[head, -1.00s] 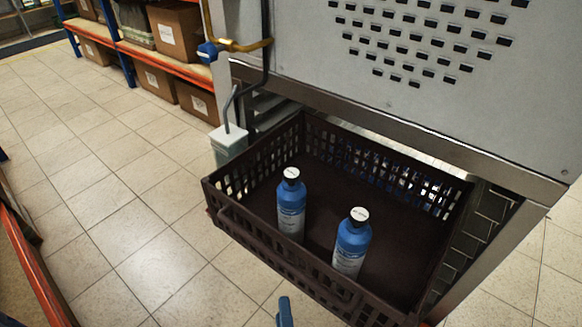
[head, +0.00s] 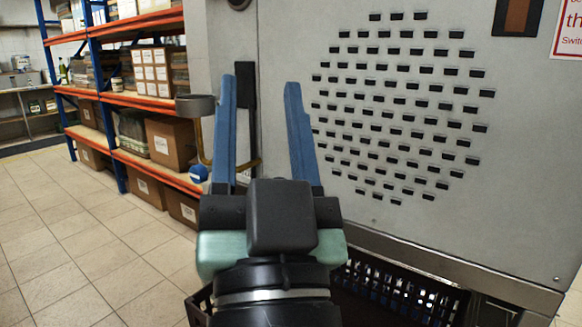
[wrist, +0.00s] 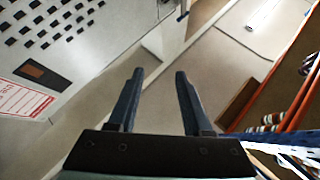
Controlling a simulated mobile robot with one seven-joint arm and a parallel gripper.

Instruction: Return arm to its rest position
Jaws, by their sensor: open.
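My gripper (head: 260,85) is raised in the middle of the head view, its two blue fingers pointing up and apart. It is open and nothing is between the fingers. In the wrist view the open fingers (wrist: 157,74) also show empty, with ceiling and wall behind them. My arm covers the lower middle of the head view.
A dark crate (head: 455,297) shows at the bottom, mostly hidden by my arm and the frame edge. A grey perforated metal panel (head: 285,50) stands close on the right. Shelves with cardboard boxes (head: 170,142) stand at left. The tiled floor (head: 60,235) there is clear.

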